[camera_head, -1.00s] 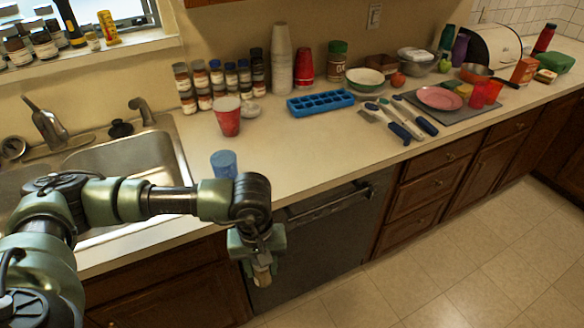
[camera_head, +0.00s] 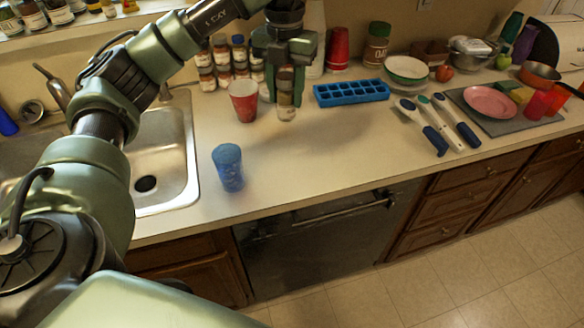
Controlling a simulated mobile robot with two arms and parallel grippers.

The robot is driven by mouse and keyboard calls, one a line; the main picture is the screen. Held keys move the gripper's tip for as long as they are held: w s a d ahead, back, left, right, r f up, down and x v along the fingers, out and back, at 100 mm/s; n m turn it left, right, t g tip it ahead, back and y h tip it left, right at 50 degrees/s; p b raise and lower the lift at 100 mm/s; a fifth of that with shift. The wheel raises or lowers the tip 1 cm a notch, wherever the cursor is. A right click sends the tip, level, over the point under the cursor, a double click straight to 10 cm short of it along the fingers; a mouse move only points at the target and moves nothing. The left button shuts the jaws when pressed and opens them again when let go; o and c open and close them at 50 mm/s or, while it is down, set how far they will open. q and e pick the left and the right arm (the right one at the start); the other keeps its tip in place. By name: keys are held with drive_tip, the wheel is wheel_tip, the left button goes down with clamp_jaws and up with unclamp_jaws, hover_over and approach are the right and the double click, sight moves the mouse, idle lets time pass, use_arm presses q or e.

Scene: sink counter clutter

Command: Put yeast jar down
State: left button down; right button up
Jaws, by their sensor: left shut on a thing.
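The yeast jar (camera_head: 286,107), a small brown jar with a pale label, is upright at the back of the counter, between the red cup and the blue ice tray. My left gripper (camera_head: 286,80) points down from above and is shut on the upper part of the jar, partly hiding it. The jar's base is at or very near the counter top; I cannot tell if it touches. My right gripper is not in view.
A red cup (camera_head: 243,101) stands just left of the jar, and a blue ice tray (camera_head: 351,92) lies to its right. Spice jars (camera_head: 206,72) stand behind. A blue cup (camera_head: 228,168) stands nearer the sink (camera_head: 165,150). The counter in front of the jar is clear.

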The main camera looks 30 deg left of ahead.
use_arm(q)
drive_tip(key=shift+f, duration=0.4)
wheel_tip(320, 180, down, 18)
drive_tip(key=shift+s+f+p, duration=0.1)
drive_tip(key=shift+p, duration=0.65)
drive_tip(key=shift+f, duration=0.25)
